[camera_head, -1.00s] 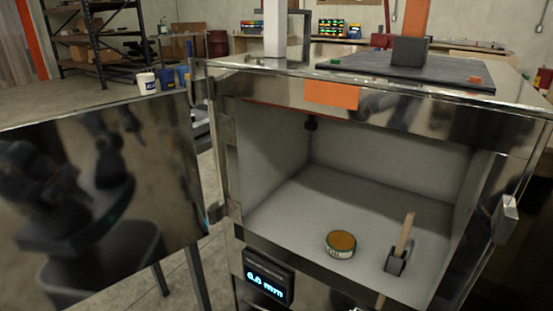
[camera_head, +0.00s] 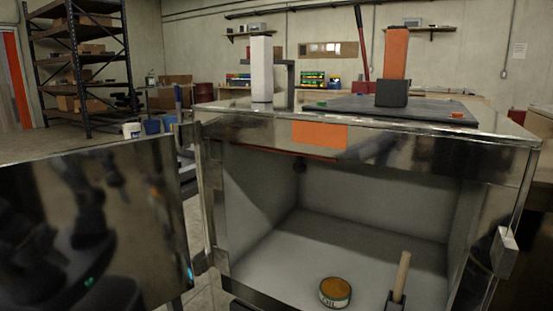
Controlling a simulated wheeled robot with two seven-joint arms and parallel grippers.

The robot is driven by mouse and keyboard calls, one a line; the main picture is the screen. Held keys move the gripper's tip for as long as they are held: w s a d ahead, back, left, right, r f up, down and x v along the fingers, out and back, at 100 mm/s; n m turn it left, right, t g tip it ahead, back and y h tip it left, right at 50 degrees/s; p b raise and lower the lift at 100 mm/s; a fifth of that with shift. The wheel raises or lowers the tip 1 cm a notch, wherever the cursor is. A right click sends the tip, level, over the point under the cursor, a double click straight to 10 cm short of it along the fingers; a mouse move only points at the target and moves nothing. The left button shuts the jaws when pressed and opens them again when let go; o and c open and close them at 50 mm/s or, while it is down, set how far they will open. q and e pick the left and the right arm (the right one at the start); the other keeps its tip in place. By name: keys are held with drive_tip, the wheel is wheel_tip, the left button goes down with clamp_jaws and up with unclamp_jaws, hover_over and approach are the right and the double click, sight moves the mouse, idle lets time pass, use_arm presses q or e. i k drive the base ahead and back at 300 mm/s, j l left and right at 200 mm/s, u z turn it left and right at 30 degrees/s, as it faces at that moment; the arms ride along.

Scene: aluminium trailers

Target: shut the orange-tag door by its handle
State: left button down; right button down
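The cabinet with the orange tag (camera_head: 319,132) on its top front edge stands before me, its compartment open. Its mirror-like door (camera_head: 95,225) is swung wide open to the left, and its face reflects my dark arms. I cannot make out a handle on the door. A metal latch piece (camera_head: 504,252) sits on the cabinet's right front edge. Inside, a round tin (camera_head: 335,292) and a wooden-handled tool (camera_head: 400,278) rest on the compartment floor. Neither of my grippers is directly in view.
On the cabinet top are a dark mat (camera_head: 440,113), an orange block in a dark base (camera_head: 392,65) and a white post (camera_head: 262,70). A shelf rack (camera_head: 75,70) and buckets (camera_head: 152,126) stand behind on the left.

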sight(100, 227)
drive_tip(key=j+u, duration=0.25)
drive_tip(key=j, duration=1.75)
drive_tip(key=j+z, duration=0.45)
drive_tip(key=j, duration=0.2)
drive_tip(key=k+j+z, duration=0.15)
drive_tip(key=j+z, duration=0.25)
drive_tip(key=j, duration=0.25)
drive_tip(key=j+z, duration=0.45)
drive_tip(key=i+j+z, duration=0.1)
drive_tip(key=j+z, duration=0.15)
drive_tip(key=z, duration=0.15)
drive_tip(key=j+z, duration=0.55)
drive_tip(key=j, duration=0.45)
